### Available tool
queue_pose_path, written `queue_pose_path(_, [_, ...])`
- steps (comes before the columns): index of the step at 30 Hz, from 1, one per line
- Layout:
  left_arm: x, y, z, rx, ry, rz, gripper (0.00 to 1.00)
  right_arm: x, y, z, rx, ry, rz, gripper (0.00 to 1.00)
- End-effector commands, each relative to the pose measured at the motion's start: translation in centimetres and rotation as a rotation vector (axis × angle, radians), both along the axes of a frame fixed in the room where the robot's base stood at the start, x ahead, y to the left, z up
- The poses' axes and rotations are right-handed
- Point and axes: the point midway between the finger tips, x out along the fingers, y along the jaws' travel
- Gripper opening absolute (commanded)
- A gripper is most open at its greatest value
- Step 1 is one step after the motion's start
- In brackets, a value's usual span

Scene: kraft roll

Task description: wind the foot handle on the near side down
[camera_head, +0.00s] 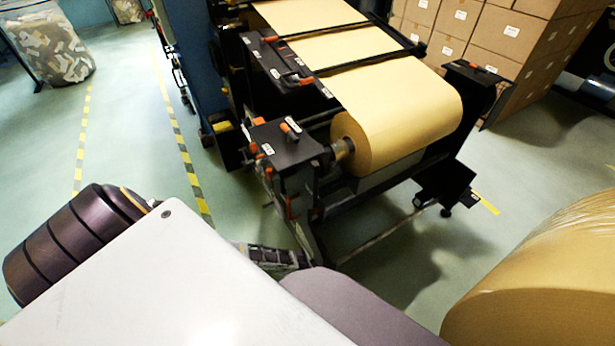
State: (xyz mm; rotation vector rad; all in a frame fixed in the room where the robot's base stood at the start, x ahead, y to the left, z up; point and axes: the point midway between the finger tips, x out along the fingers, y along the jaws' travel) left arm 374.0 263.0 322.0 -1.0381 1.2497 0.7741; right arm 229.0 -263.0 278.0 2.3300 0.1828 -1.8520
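The machine's near-side stand (287,150) is a black block at the end of the kraft roll (410,105). An orange-tipped lever (291,128) sits on its top. Small orange parts (267,149) show on its left face, and another orange part (291,207) shows lower down near its foot. I cannot tell for sure which of these is the foot handle, nor how far it is wound. The stand's lower end is partly hidden by dark parts in front. I cannot make out either of my grippers.
Parts of my own body fill the lower left and bottom middle. A large wrapped kraft roll (560,275) stands at the lower right. Stacked cartons (500,35) are at the back right. Green floor (130,130) with striped tape lies open left of the machine.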

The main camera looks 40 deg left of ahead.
Motion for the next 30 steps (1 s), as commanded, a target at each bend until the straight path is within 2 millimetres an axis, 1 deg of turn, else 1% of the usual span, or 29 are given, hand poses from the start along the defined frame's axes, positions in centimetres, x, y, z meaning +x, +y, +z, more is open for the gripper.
queue_pose_path(15, [-0.11,-0.09,-0.05,0.000,0.002,-0.030,0.00,0.34,0.23,0.11,0.002,-0.003,0.001,0.40])
queue_pose_path(16, [-0.10,-0.10,-0.05,0.000,0.002,-0.030,0.18,0.33,0.23,0.11,0.002,-0.003,0.001,0.40])
queue_pose_path(18, [-0.10,-0.10,-0.05,0.000,0.002,-0.030,0.27,0.33,0.23,0.11,0.002,-0.003,0.001,0.40])
queue_pose_path(21, [-0.06,-0.07,-0.04,0.000,0.001,-0.029,0.38,0.32,0.23,0.11,0.002,-0.003,0.001,0.40])
queue_pose_path(27, [0.02,-0.03,0.00,0.001,0.001,-0.027,0.38,0.32,0.23,0.10,0.002,-0.003,0.001,0.40])
queue_pose_path(30, [0.03,-0.01,0.02,0.000,0.000,-0.026,0.38,0.62,0.27,0.17,0.004,-0.006,-0.002,0.40])
